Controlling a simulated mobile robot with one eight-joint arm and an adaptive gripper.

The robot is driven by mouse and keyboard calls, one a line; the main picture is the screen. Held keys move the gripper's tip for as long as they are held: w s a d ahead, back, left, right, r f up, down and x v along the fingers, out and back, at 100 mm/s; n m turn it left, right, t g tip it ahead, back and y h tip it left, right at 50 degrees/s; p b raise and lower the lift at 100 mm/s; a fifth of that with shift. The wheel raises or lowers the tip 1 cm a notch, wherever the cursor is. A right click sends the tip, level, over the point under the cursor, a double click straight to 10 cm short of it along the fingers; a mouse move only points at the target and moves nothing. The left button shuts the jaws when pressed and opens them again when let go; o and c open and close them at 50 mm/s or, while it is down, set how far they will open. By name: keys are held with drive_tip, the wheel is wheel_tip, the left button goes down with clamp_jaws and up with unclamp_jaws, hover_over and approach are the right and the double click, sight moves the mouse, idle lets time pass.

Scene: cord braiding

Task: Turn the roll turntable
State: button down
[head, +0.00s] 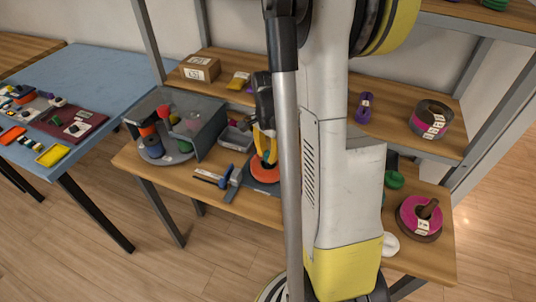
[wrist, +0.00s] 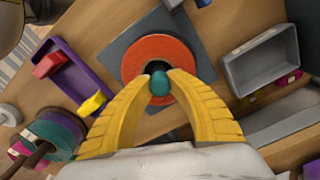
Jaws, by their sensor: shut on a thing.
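The turntable is an orange disc (wrist: 182,51) on a dark grey square plate (wrist: 120,42). A teal round knob (wrist: 160,84) stands up at its near side in the wrist view. My gripper (wrist: 160,76) has curved yellow fingers closed around the knob, one finger on each side.
A grey bin (wrist: 232,70) lies right of the disc, and a purple tray (wrist: 75,75) with red and yellow pieces left. Several spools (head: 153,143) stand in a grey enclosure (head: 212,125) at the workbench's left. A blue-handled tool (head: 226,176) lies close to the plate.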

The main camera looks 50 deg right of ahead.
drive_tip(key=shift+m, duration=0.6)
drive_tip(key=shift+m, duration=0.5)
drive_tip(key=c, duration=1.2)
unclamp_jaws()
wheel_tip(320, 180, up, 12)
